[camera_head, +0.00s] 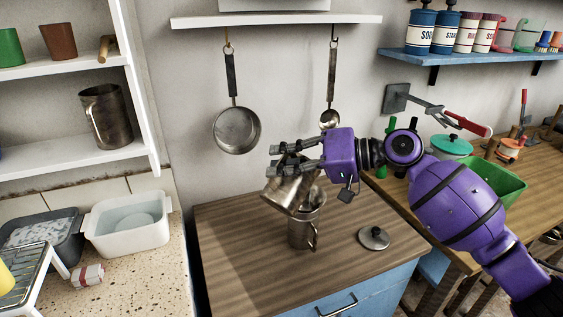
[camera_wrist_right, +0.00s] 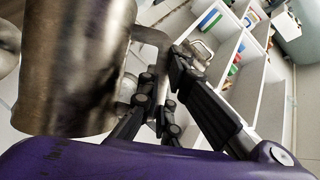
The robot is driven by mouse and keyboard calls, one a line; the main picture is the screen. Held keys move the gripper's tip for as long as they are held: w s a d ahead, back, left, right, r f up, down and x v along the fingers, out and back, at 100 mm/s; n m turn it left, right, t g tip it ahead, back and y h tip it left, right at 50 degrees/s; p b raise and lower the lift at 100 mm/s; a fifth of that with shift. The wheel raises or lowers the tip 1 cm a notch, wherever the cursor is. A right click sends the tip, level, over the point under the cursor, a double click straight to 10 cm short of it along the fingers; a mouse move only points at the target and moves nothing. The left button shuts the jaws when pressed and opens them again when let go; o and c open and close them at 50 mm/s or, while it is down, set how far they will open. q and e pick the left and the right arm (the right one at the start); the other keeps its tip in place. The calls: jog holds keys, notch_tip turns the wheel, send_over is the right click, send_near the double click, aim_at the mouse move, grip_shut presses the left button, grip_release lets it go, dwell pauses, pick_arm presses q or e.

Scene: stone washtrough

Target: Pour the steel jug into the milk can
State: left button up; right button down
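The steel jug (camera_head: 285,189) is tilted well over, just above the milk can (camera_head: 301,234). The milk can is a dull metal vessel with a side handle, standing upright on the wooden counter; its mouth is partly hidden by the jug. My right gripper (camera_head: 279,158) is shut on the jug's handle from above and to the right. In the right wrist view the jug (camera_wrist_right: 75,70) fills the left side, and the black fingers (camera_wrist_right: 160,85) close at its handle. I cannot see any liquid. My left gripper is not in view.
A round metal lid (camera_head: 374,238) lies right of the can on the wooden counter (camera_head: 235,250). A pan (camera_head: 237,130) and a ladle (camera_head: 329,118) hang behind. Another metal jug (camera_head: 106,116) stands on the left shelf. The counter's left part is clear.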

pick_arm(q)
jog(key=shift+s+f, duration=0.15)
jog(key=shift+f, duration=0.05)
pick_arm(e)
jog(key=shift+w+d, duration=0.15)
dwell(0.4)
jog(key=shift+w+d+r+m+y, duration=0.1)
jog(key=shift+w+d+m+y, duration=0.1)
jog(key=shift+w+m+y, duration=0.1)
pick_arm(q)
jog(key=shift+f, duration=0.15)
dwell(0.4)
pick_arm(e)
jog(key=shift+d, duration=0.1)
dwell(0.7)
jog(key=shift+w+d+m+b, duration=0.25)
jog(key=shift+w+m+b, duration=0.1)
jog(key=shift+m+b, duration=0.15)
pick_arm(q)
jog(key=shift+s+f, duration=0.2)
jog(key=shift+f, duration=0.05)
pick_arm(e)
jog(key=shift+y, duration=0.3)
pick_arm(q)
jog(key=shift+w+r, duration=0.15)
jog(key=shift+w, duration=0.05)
